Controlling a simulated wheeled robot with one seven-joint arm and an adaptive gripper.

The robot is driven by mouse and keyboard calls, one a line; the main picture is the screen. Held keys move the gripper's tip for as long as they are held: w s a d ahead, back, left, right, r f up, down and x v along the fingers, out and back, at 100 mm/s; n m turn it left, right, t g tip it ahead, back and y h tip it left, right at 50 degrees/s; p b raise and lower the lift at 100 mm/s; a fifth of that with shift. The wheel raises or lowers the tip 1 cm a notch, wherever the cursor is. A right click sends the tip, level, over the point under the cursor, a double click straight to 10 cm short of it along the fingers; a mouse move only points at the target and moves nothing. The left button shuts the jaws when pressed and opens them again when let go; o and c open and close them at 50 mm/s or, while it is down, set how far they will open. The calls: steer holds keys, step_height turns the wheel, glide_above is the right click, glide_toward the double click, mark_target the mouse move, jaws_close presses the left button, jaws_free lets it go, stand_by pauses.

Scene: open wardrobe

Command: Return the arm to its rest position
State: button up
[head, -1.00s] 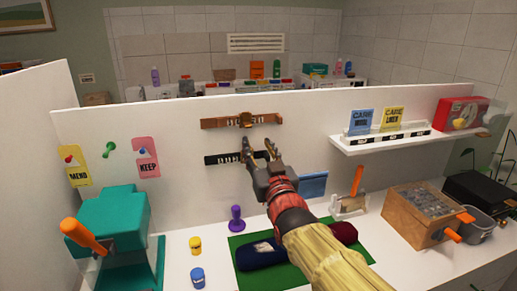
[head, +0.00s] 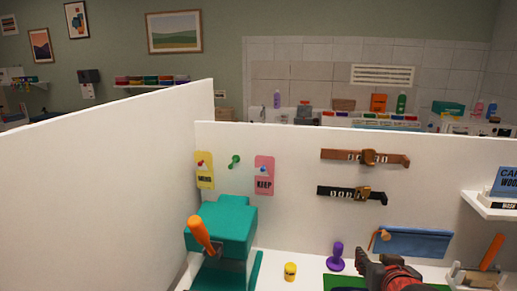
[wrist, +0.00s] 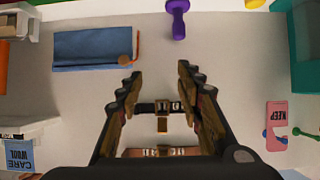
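My gripper (head: 376,264) is low in the head view, in front of the white panel and right of a purple knobbed stand (head: 335,257). In the wrist view its two fingers (wrist: 160,84) are spread apart with nothing between their tips. A black strap with a brass buckle (head: 352,194) is on the panel, below a brown strap (head: 366,158). Both straps also show beyond the fingers in the wrist view, the black one (wrist: 145,108) nearer the tips in the picture. Most of my arm is out of the head view.
A teal press with an orange handle (head: 222,232) stands at left. A blue pouch (head: 415,242) is against the panel at right. A white shelf (head: 485,205) juts out at far right. A yellow jar (head: 290,271) stands on the counter. A tall white side wall (head: 100,190) closes the left.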

steer(key=s+a+f+n+g+y+p, duration=0.1)
steer(key=s+a+f+g+p, duration=0.15)
steer(key=s, duration=0.55)
steer(key=s+a+f+g+y+p, duration=0.1)
steer(key=s+a+g, duration=0.3)
steer(key=s, duration=0.5)
steer(key=s+a+r+n+p, duration=0.1)
steer(key=s+a+r+p, duration=0.2)
steer(key=s+r, duration=0.1)
steer(key=shift+a+r+y, duration=0.25)
steer(key=shift+r+y, duration=0.05)
steer(key=shift+r, duration=0.35)
steer(key=shift+c, duration=0.3)
stand_by(0.5)
